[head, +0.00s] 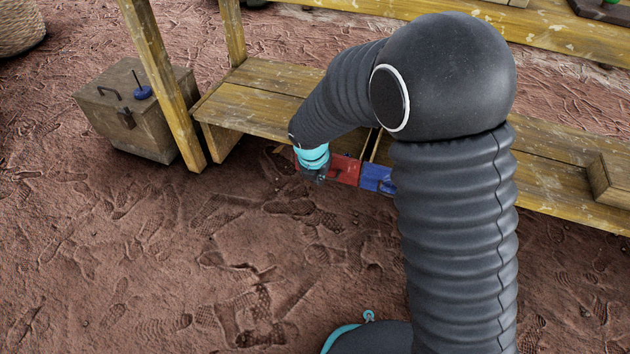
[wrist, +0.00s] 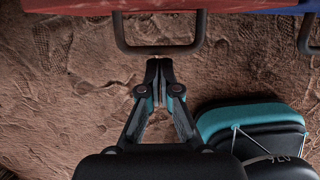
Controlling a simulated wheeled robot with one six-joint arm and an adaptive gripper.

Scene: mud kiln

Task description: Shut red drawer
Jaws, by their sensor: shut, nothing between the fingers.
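The red drawer (head: 346,169) is under the front edge of the wooden bench, left of a blue drawer. My arm hides part of it in the head view, and I cannot tell how far it stands out. In the wrist view its red front (wrist: 90,6) lies along the top left, with a dark bar handle (wrist: 160,49) sticking out. My gripper (wrist: 158,66) is shut and empty, its fingertips just short of the handle's bar and apparently apart from it. In the head view my gripper (head: 315,174) shows at the drawer's left.
The blue drawer (head: 377,178) is beside the red one; its handle (wrist: 306,38) shows in the wrist view. The yellow wooden bench (head: 260,97) has upright posts. A wooden box (head: 135,118) stands at the left. The dirt ground in front is clear.

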